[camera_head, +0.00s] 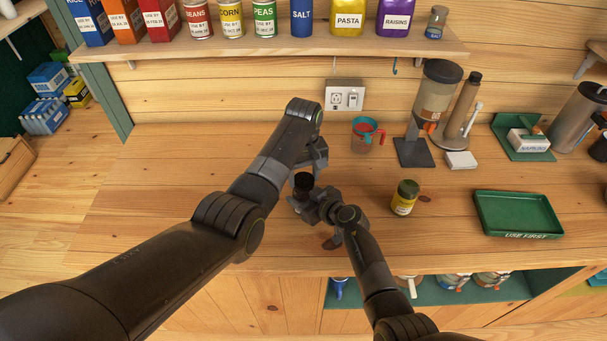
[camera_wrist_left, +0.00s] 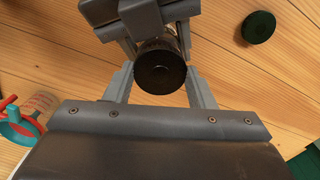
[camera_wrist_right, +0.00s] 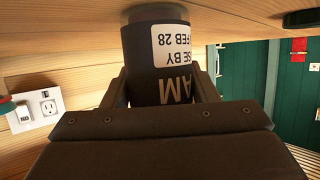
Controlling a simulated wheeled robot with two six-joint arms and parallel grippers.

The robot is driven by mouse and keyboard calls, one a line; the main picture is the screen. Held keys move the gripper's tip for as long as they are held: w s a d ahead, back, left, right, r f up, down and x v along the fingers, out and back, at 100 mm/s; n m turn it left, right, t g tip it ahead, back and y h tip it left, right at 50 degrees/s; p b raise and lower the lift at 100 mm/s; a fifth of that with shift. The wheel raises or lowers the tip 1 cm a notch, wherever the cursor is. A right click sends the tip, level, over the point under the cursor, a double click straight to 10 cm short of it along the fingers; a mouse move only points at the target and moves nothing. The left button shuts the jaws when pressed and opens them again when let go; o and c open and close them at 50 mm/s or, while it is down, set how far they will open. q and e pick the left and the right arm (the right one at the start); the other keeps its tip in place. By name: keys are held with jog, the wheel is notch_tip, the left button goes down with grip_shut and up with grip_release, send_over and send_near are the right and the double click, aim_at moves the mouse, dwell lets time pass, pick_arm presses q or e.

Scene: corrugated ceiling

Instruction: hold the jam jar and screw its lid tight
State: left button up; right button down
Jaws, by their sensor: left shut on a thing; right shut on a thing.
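The jam jar (camera_head: 302,192) has a dark body and a dark round lid (camera_wrist_left: 160,72); it looks upright. In the right wrist view its dark label with a white date patch (camera_wrist_right: 172,45) appears upside down. My right gripper (camera_head: 316,207) is shut around the jar's body; in the right wrist view its fingers (camera_wrist_right: 160,92) sit on both sides. My left gripper (camera_head: 312,160) comes down from above; in the left wrist view its fingers (camera_wrist_left: 160,88) are shut on the lid. I cannot tell whether the jar's base touches the counter.
A dark green disc (camera_wrist_left: 258,27) lies on the counter.

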pick_arm(q)
jog(key=m, duration=0.5)
jog(key=shift+w, duration=0.1)
jog(key=o, duration=1.1)
jog(key=shift+r, duration=2.3)
jog(key=shift+c, duration=0.4)
notch_tip(320, 180, up, 4)
jog(key=shift+f+n, duration=0.25)
jog(key=shift+n, duration=0.35)
